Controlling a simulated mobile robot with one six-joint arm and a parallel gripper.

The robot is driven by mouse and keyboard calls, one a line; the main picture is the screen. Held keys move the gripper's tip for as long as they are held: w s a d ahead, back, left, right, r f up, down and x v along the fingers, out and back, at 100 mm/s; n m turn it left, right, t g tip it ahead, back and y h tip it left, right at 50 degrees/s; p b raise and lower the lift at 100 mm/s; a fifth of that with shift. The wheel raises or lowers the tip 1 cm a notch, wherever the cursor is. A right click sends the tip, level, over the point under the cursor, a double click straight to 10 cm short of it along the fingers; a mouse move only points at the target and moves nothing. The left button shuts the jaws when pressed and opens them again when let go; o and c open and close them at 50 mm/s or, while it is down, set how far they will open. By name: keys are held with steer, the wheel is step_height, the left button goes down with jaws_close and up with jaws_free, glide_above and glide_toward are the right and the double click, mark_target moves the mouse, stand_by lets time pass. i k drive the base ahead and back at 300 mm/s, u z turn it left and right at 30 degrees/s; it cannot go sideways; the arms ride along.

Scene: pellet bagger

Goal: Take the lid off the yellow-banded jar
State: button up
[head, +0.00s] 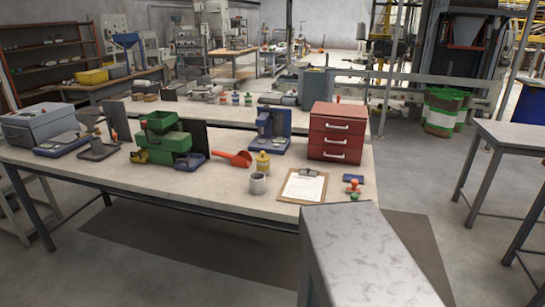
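A small yellow container (262,163) with a knob-like top stands on the front workbench, just behind a grey-white mug (258,183). On the bench behind is a row of small jars with coloured bands (235,98). They are too small for me to tell for sure which band is yellow, or to see their lids clearly. My gripper is not in view.
The front workbench (215,188) also bears an orange scoop (233,158), a green machine (163,140), a clipboard (303,185), stamps (353,186) and a red drawer cabinet (337,132). A grey flat-topped block (360,245) fills the near foreground.

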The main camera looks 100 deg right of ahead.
mark_target(261, 157)
steer(key=u, duration=0.2)
steer(key=k, duration=0.7)
steer(key=z, duration=1.55)
steer(key=i, duration=0.95)
steer(key=z, duration=0.15)
steer(key=k, duration=0.3)
